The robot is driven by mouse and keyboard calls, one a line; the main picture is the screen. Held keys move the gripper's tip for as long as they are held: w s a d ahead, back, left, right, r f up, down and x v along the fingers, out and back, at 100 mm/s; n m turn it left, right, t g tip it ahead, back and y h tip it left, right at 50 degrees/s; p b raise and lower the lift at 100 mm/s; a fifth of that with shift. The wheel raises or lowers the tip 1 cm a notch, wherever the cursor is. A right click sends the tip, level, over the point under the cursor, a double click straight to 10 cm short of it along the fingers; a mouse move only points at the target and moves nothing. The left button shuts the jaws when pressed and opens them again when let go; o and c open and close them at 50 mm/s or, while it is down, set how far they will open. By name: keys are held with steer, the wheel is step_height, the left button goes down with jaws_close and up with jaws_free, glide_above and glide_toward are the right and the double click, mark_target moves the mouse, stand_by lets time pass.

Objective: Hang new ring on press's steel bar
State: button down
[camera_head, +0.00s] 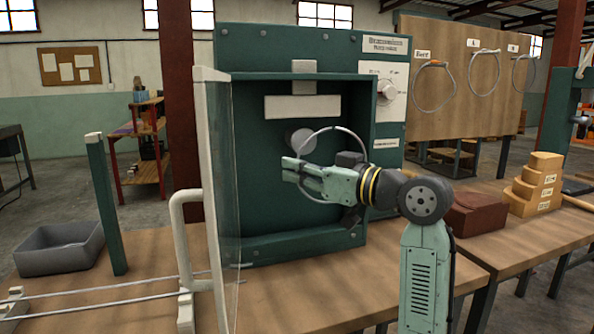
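The press (240,150) is a green steel housing with an open front bay on the bench. Its steel bar (297,136) is a short grey cylinder sticking out of the bay's back wall. My gripper (287,170) points left in front of the bay, below the bar. It looks shut on a thin grey ring (347,131) near the ring's left side; the fingers hide the grip point. The ring stands roughly upright, and its upper left edge overlaps the bar in the picture. I cannot tell whether it is around the bar or in front of it.
A clear guard panel (222,180) with a white handle (178,235) stands left of the bay. A board (460,115) behind, right, holds several rings. A grey bin (60,262), a dark red block (476,217) and stepped yellow blocks (535,190) sit at the sides.

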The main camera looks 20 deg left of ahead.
steer(key=shift+s+d+b, duration=0.75)
steer(key=shift+s+d, duration=2.9)
steer(key=shift+s, duration=1.75)
steer(key=s+d+r+p, duration=0.2)
steer(key=s+r+p, duration=0.2)
steer(key=r, duration=0.2)
steer(key=shift+d, duration=0.4)
